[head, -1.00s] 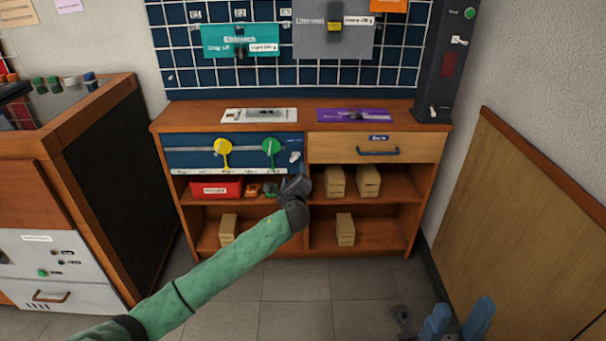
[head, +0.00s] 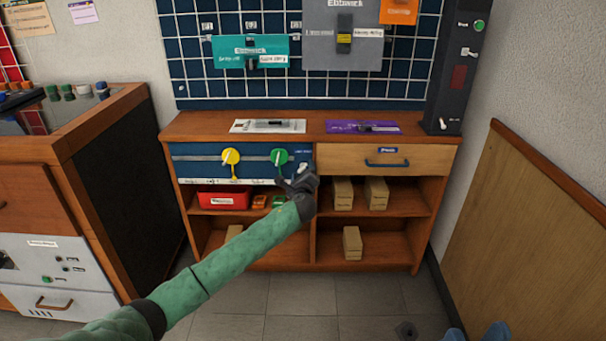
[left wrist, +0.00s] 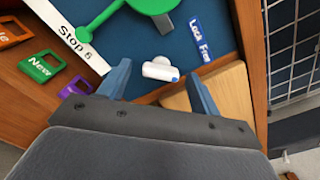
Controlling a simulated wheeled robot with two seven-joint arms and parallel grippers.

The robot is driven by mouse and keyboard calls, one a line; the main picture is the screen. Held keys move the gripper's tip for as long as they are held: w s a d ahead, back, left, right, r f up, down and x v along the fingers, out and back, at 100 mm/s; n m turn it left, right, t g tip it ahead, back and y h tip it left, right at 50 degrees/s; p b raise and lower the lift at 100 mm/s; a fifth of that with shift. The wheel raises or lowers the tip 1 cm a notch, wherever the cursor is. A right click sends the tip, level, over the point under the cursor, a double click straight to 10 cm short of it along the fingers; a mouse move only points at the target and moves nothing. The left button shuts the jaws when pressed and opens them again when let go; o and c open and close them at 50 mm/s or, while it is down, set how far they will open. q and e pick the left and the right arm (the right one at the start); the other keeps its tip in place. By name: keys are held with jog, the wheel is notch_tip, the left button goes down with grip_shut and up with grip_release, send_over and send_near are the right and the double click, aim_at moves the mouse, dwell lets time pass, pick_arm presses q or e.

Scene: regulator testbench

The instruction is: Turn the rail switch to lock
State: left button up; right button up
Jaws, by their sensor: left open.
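The rail switch is a small white lever (left wrist: 160,69) on a blue panel (left wrist: 222,22), beside a blue label (left wrist: 202,38) reading Lock and Free. It also shows in the head view (head: 303,170), just above my left gripper. In the left wrist view my left gripper (left wrist: 158,80) is open, with one blue finger on each side of the white lever and nothing held. I cannot tell whether the fingers touch it. In the head view my left gripper (head: 294,184) is at the panel's lower right. My right gripper (head: 476,334) shows only two separated blue fingertips at the bottom edge.
A yellow knob (head: 231,157) and a green knob (head: 279,157) sit on the panel left of the switch. A closed drawer (head: 425,160) is at its right. Below are shelves with a red box (head: 222,201), small tags and several wooden blocks (head: 343,193).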

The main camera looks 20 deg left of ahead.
pick_arm(q)
jog(key=c, duration=1)
jog(key=shift+n, duration=0.4)
jog(key=n, duration=0.3)
jog(key=shift+n, duration=0.4)
jog(key=n, duration=0.4)
jog(key=shift+f+n, duration=0.1)
jog(key=shift+n, duration=0.2)
jog(key=n, duration=0.4)
jog(key=shift+n, duration=2.4)
